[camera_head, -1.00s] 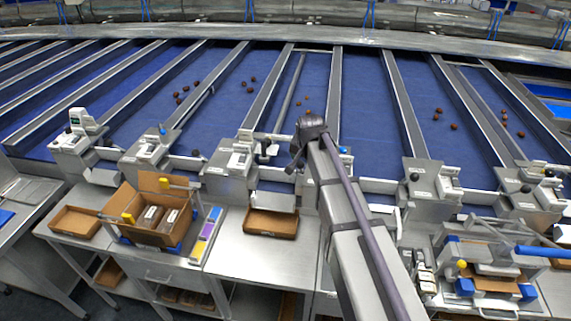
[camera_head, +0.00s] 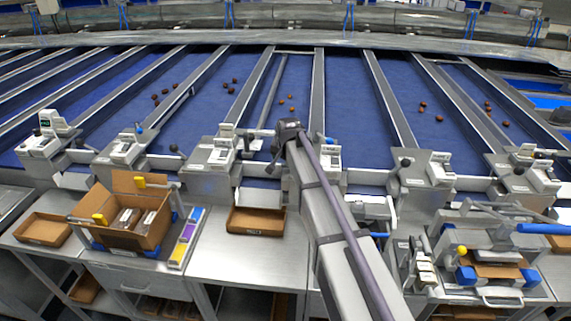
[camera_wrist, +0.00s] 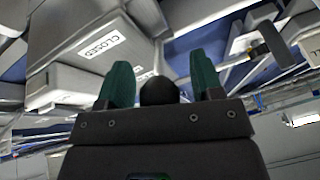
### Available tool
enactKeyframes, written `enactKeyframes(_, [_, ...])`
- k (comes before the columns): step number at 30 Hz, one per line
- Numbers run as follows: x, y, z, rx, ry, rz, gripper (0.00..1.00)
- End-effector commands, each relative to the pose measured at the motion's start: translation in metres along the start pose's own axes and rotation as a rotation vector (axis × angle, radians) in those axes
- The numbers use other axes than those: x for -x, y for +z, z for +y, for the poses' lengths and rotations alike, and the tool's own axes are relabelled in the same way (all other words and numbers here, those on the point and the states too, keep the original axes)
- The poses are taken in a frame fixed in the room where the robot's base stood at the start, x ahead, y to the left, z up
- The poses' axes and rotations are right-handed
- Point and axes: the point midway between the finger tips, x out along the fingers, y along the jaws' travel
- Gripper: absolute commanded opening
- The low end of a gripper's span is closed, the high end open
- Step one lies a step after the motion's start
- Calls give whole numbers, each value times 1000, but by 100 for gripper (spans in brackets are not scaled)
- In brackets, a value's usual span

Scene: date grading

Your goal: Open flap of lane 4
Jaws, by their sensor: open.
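My gripper (camera_head: 272,167) is at the flap hardware at the lower end of a middle lane in the head view. In the wrist view my gripper's green fingers (camera_wrist: 161,78) are apart, with a round black knob (camera_wrist: 159,91) showing between them. I cannot tell whether they touch it. A grey housing (camera_wrist: 65,84) beside the knob carries a label reading "CLOSED" (camera_wrist: 98,47). The lane's flap is largely hidden by my gripper and arm, and no lane number is readable.
Blue lanes (camera_head: 211,105) with metal dividers hold a few brown dates (camera_head: 231,85). A shallow cardboard tray (camera_head: 256,221) stands below my gripper on the steel bench (camera_head: 230,263). A cardboard box (camera_head: 123,233) is left. Neighbouring latch housings (camera_head: 425,172) stand close by.

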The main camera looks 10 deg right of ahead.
Motion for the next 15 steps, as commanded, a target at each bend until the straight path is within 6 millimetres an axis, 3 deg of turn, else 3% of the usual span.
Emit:
enactKeyframes(2, [1,0,0,0,0,0,60])
enactKeyframes(15, [1,0,0,0,0,0,19])
